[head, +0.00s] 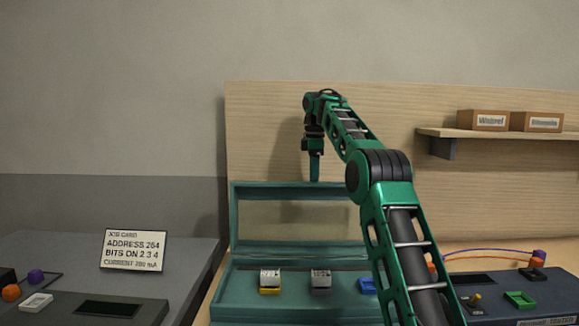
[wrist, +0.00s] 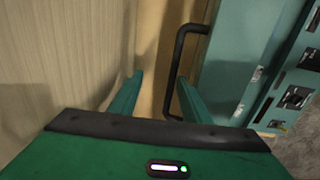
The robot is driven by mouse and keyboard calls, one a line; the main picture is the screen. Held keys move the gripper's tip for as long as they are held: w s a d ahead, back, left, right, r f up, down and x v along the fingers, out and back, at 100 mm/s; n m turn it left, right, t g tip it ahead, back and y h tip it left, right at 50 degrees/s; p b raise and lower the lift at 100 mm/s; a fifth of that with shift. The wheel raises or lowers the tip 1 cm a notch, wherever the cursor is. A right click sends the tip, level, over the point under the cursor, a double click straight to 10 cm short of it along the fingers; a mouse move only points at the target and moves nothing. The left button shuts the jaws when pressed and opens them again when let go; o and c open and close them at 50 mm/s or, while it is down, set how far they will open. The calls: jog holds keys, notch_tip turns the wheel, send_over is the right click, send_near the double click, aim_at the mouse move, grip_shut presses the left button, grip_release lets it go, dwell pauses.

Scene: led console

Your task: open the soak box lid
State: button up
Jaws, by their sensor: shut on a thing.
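The soak box (head: 228,297) is a teal case on the bench in the head view, holding small modules. Its lid (head: 239,213) stands raised at the back, a teal frame around a clear pane. The lid also shows in the wrist view (wrist: 232,62). A black bar handle (wrist: 174,62) runs along the lid's edge there. My gripper (head: 315,181) points down at the lid's top edge. In the wrist view my gripper (wrist: 158,82) has its fingers either side of the handle's lower part and is shut on it. The exact contact is hard to see.
A wooden back panel (head: 270,130) stands close behind the lid. A shelf (head: 500,132) with two cartons is at upper right. A job card (head: 135,250) stands on the left bench. A dark console (head: 480,290) with an orange cable is right of the box.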

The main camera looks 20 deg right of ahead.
jog(key=s+a+r, duration=0.1)
jog(key=a+r, duration=0.2)
jog(key=s+a+r, duration=0.1)
jog(key=a+r, duration=0.2)
jog(key=a, duration=0.1)
jog(key=s+a+r, duration=0.1)
jog(key=a+r, duration=0.2)
jog(key=a, duration=0.1)
jog(key=shift+s, duration=0.1)
dwell(0.5)
